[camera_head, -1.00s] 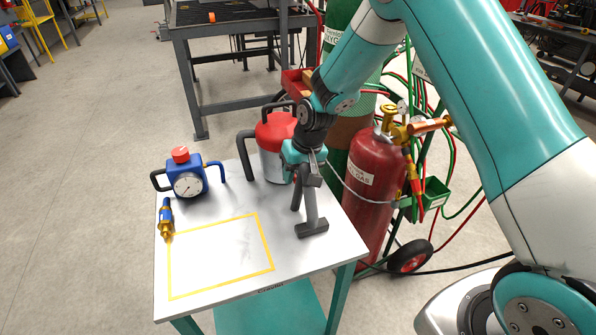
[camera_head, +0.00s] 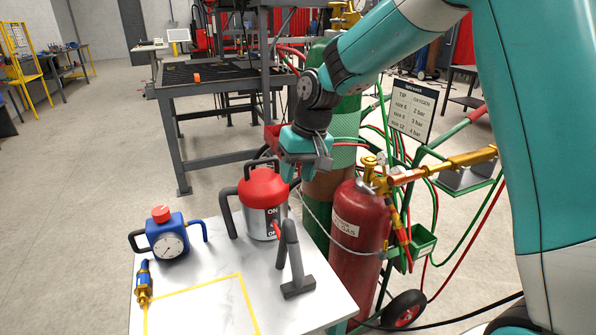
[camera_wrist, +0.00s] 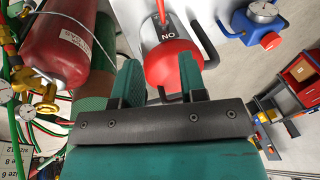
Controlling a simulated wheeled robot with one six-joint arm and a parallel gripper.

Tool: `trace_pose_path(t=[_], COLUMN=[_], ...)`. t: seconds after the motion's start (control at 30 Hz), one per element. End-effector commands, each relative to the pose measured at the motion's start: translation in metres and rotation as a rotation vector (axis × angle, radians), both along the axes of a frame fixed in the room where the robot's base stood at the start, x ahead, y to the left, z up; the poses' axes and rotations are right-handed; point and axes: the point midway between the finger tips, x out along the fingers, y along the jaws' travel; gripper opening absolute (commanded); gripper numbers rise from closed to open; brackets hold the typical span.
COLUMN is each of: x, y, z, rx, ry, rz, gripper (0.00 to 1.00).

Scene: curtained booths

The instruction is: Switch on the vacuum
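The vacuum is a canister with a red lid (camera_head: 263,186) and a steel body marked ON above OFF. It stands on the white table (camera_head: 205,300). Its small red switch lever (camera_head: 277,230) is on the front, low and near the OFF mark. The grey hose and floor nozzle (camera_head: 298,285) stand in front of it. My gripper (camera_head: 303,172) is above and to the right of the lid, apart from it. In the wrist view my gripper (camera_wrist: 158,75) is open and empty, with the red lid (camera_wrist: 170,62) beyond its fingers and the lever (camera_wrist: 160,12) at the top edge.
A blue pump with a gauge (camera_head: 168,238) and a blue-and-gold fitting (camera_head: 143,283) are at the table's left, by a yellow outline. A red gas cylinder (camera_head: 358,235) with green hoses stands close on the right. A grey workbench (camera_head: 215,90) is behind.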

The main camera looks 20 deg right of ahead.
Motion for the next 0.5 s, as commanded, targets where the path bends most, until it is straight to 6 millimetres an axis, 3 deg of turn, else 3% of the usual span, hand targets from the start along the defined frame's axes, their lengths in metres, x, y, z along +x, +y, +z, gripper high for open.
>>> trace_pose_path(t=[0.37,0.5], x=[-0.001,-0.016], y=[0.000,0.002], z=[0.003,0.001], rx=[0.000,0.009], ry=[-0.002,-0.068], rz=[0.000,-0.017], gripper=[0.39,0.39])
